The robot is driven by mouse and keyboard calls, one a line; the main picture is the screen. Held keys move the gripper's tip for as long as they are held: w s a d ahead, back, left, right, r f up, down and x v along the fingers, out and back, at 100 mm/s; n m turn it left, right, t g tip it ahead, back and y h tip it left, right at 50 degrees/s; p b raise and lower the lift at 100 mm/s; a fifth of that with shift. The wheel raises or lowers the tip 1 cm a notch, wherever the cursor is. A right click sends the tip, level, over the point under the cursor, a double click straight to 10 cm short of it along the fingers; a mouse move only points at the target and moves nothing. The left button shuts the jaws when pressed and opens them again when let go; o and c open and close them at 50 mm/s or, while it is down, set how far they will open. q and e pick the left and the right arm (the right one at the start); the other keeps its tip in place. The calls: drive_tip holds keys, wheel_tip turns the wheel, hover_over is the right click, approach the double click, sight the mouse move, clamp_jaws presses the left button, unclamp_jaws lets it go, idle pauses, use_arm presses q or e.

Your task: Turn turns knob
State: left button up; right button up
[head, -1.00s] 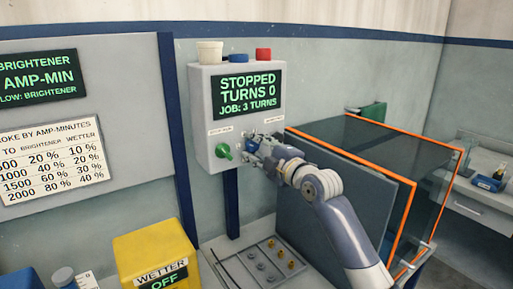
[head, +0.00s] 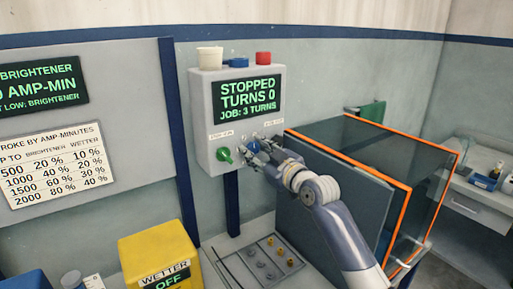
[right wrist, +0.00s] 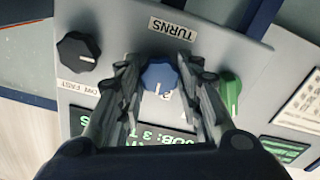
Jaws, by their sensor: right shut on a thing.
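The turns knob is blue (right wrist: 160,77) with a white mark. In the right wrist view it sits between the fingers of my right gripper (right wrist: 157,82), beside the TURNS label (right wrist: 174,28). My right gripper (head: 254,148) is shut on this knob, at the lower front of the grey control box (head: 205,112). In the head view the fingers hide most of the knob. The box display (head: 248,94) reads STOPPED, TURNS 0, JOB: 3 TURNS. My left gripper is not in view.
A green knob (right wrist: 230,95) and a black knob (right wrist: 78,50) flank the blue one. White, blue and red caps top the box. A glass-walled enclosure with orange edges (head: 405,225) stands close by my right arm. A yellow WETTER box (head: 150,250) stands below left.

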drive_tip(key=m+p, duration=0.1)
drive_tip(key=m, duration=0.3)
drive_tip(key=shift+p, duration=0.3)
drive_tip(key=shift+m+p, duration=0.5)
drive_tip(key=shift+m, duration=1)
drive_tip(key=shift+f, duration=0.1)
drive_tip(key=o, duration=1.1)
drive_tip(key=v, duration=1.2)
